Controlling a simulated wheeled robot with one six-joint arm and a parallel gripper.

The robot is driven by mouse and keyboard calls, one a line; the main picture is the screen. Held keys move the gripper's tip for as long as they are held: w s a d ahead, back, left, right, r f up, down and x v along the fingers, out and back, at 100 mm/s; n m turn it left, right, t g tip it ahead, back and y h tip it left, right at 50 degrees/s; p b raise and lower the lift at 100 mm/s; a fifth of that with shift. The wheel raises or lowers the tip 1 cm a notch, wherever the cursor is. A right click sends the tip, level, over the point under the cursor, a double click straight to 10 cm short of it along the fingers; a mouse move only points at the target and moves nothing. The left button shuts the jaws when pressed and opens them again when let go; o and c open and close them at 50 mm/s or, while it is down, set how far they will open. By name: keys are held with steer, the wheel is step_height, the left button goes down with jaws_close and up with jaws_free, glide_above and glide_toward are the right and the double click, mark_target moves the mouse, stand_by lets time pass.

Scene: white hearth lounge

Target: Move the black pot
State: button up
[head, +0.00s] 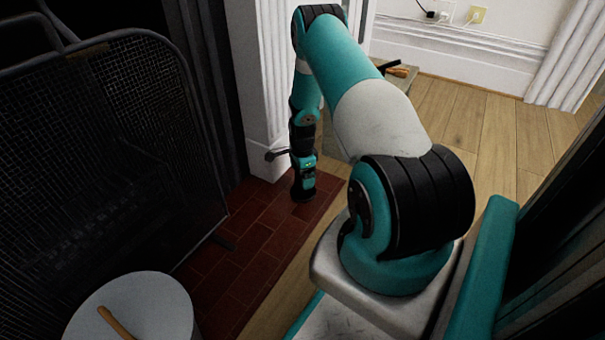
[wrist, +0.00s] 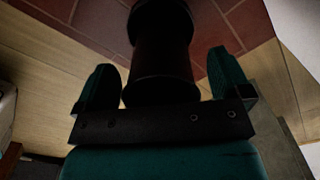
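A dark, round object with a narrower waist, which looks like the black pot (wrist: 160,50), stands out between my fingers in the wrist view. Its far end runs out of the top of that view. My gripper (wrist: 162,70) has its two teal-and-black fingers apart, one on each side of it. A gap shows at the right finger; contact at the left finger cannot be told. In the head view my gripper (head: 303,180) hangs low over the edge of the red brick hearth (head: 262,235). There I cannot tell the pot from the dark gripper end.
A black mesh fire screen (head: 100,150) stands at the left. A pale round-topped object with a wooden stick (head: 140,310) is at the bottom left. A white pillar (head: 262,80) rises behind my arm. Wooden floor (head: 500,130) lies open at the right.

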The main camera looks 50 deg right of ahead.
step_height(320, 180, up, 18)
steer(key=p, duration=1)
steer(key=shift+f, duration=0.25)
